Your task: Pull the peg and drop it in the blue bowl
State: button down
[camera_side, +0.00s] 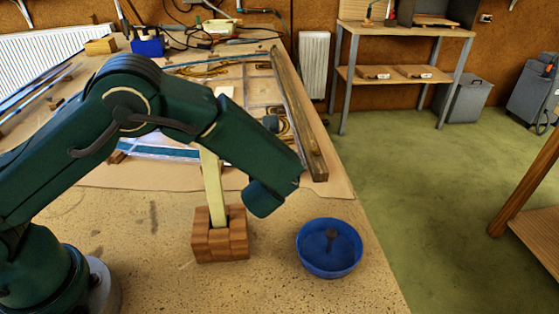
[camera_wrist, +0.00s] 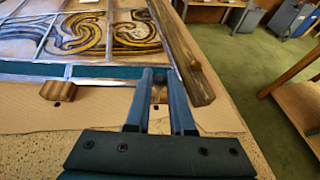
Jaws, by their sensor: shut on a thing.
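The blue bowl (camera_side: 313,265) stands on the bench front in the side view, right of a block of brown bricks. In the wrist view my gripper (camera_wrist: 160,78) points at the edge of the leaded panel (camera_wrist: 95,73). In the side view my green arm hides the fingers.
A pale strip (camera_side: 213,190) stands in the brick block (camera_side: 221,245), close to my arm. A long wooden rail (camera_wrist: 180,50) runs along the panel's right side. A small wooden block (camera_wrist: 57,90) lies at the panel's near edge. The bench between bricks and bowl is clear.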

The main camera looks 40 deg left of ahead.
jog(key=shift+r, duration=2.3)
jog(key=s+a+r, duration=0.1)
jog(key=s+r, duration=0.4)
jog(key=r, duration=0.4)
jog(key=s+a, duration=0.6)
jog(key=s, duration=0.4)
jog(key=shift+a, duration=0.4)
